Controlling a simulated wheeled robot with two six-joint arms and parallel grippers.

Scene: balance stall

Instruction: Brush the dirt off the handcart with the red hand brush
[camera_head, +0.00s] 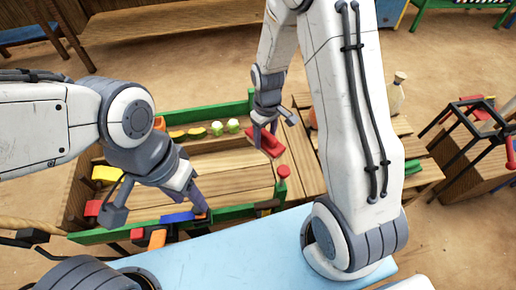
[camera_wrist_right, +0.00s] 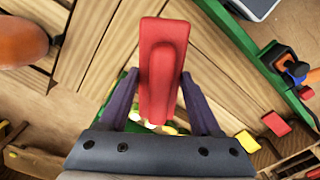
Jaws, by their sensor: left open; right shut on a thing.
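The red hand brush (camera_wrist_right: 163,60) is held between the two dark fingers of my right gripper (camera_wrist_right: 155,90) in the right wrist view. In the head view the brush (camera_head: 270,143) hangs from my right gripper (camera_head: 262,128) above the right part of the handcart. The wooden handcart (camera_head: 222,165) has a plank bed with green rails. I cannot tell whether the brush touches the planks, and no dirt patch can be made out. My left gripper (camera_head: 158,207) is open and empty over the cart's near left side.
Yellow and green round items (camera_head: 217,128) line the cart's far side. A blue block (camera_head: 178,217) and other coloured pieces sit near its front rail. A red-topped post (camera_head: 283,172) stands at its right. A pale bottle (camera_head: 397,95) stands further right.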

